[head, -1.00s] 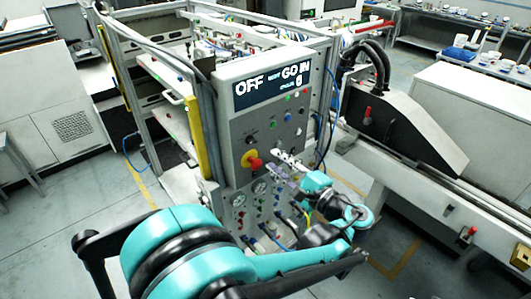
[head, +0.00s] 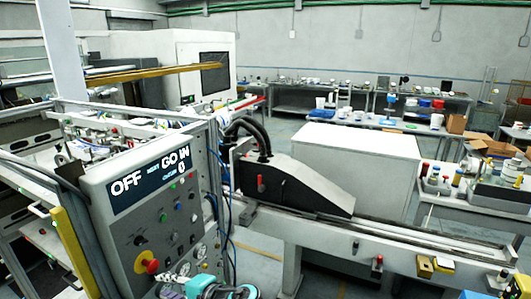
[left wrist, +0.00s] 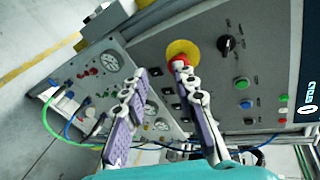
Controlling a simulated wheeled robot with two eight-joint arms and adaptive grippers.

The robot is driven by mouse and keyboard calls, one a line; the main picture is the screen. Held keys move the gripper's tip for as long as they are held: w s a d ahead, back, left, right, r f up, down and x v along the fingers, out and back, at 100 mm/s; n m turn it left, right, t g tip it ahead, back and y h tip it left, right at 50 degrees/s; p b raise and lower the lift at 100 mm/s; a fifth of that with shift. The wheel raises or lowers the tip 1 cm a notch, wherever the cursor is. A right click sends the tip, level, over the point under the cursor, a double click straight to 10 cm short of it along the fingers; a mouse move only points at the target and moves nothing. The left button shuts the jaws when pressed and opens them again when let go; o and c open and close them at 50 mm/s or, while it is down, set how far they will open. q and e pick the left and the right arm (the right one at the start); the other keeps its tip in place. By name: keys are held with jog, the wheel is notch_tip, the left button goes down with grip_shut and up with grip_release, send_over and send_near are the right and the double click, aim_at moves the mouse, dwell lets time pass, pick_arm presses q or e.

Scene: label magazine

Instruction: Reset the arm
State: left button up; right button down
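The grey control panel (head: 160,215) stands at lower left in the head view, its display (head: 150,180) reading "OFF", "GO IN" and 0. A red mushroom button on a yellow disc (head: 147,262) sits low on it; the button (left wrist: 183,50) also shows in the left wrist view. My left gripper (head: 172,279) is at the bottom edge of the head view, in front of the panel. In the left wrist view its fingers (left wrist: 160,68) are spread with nothing between them. The right fingertip overlaps the red button's edge; I cannot tell whether they touch. My right gripper is out of view.
A black knob (left wrist: 228,44) and coloured push buttons (left wrist: 243,84) lie beside the red button. Gauges (left wrist: 108,60) and hoses are on the lower panel. A conveyor rail (head: 400,240) with a black guard (head: 290,185) runs to the right. Cluttered benches stand behind.

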pick_arm(q)
jog(key=s+f+n+h+b, duration=0.2)
jog(key=s+f+h, duration=0.35)
jog(key=f, duration=0.25)
jog(key=s+d+f+n+h+b, duration=0.3)
jog(key=s+d+f+n+h, duration=0.3)
jog(key=d+h, duration=0.1)
jog(key=shift+d+f+t, duration=0.3)
jog(key=shift+f+t, duration=0.05)
jog(key=shift+t, duration=0.05)
